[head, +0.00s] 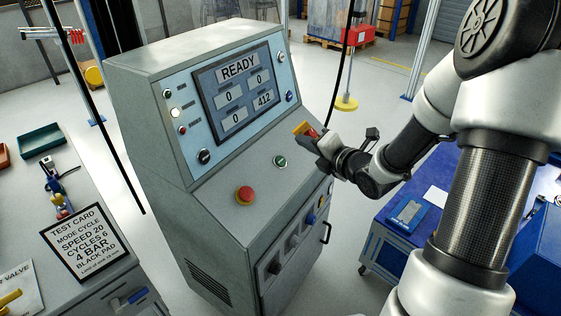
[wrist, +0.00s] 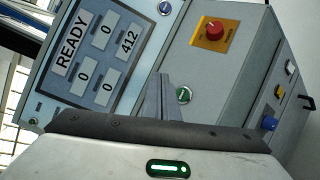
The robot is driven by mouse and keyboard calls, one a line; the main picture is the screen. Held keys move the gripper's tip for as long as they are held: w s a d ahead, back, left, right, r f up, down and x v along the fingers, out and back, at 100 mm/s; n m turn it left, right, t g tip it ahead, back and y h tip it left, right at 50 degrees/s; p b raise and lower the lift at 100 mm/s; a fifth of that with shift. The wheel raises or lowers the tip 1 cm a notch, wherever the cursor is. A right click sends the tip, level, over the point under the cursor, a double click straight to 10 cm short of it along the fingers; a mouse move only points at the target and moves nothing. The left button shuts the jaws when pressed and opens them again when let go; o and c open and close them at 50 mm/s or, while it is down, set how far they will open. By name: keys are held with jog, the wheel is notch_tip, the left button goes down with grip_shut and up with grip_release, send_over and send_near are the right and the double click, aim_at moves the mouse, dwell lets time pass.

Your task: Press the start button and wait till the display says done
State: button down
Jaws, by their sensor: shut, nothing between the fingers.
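The grey console's display (head: 236,88) reads READY, with three boxes showing 0 and one showing 412. It also shows turned sideways in the wrist view (wrist: 98,50). A green button (head: 280,161) sits on the sloping panel; its label is too small to read. In the wrist view the green button (wrist: 184,94) shows just beyond my fingers, partly hidden by them. My gripper (head: 322,143) is shut and empty, above the panel's right side, to the right of the green button in the head view. The fingers also show in the wrist view (wrist: 168,96).
A red mushroom button (head: 244,195) stands on the panel's front left. A red knob on a yellow plate (head: 304,129) is close behind my gripper. A test card (head: 84,242) stands on the left bench. A blue cart (head: 400,235) is at the right.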

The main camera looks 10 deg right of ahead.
aim_at(281, 161)
jog(key=a+f+b, duration=0.1)
jog(key=f, duration=0.1)
jog(key=w+f+b, duration=0.1)
jog(key=f, duration=0.1)
jog(key=w+a+f+b, duration=0.1)
jog(key=f+b, duration=0.1)
jog(key=shift+w+a+f, duration=0.15)
jog(key=shift+w+a, duration=0.05)
jog(key=shift+a, duration=0.15)
jog(key=shift+w+a+f+b, duration=0.4)
jog(key=shift+f+b, duration=0.15)
jog(key=shift+b, duration=0.6)
jog(key=shift+f+b, duration=0.2)
jog(key=shift+b, duration=0.1)
dwell(0.8)
jog(key=shift+w+a+f+b, duration=0.15)
jog(key=shift+f+b, duration=0.1)
jog(key=shift+b, duration=0.3)
jog(key=shift+w+a+f+b, duration=0.15)
jog(key=shift+f+b, duration=0.1)
jog(key=shift+b, duration=0.4)
dwell(0.6)
jog(key=shift+r, duration=0.1)
dwell(0.3)
jog(key=shift+s+d+r, duration=0.3)
jog(key=shift+r, duration=0.25)
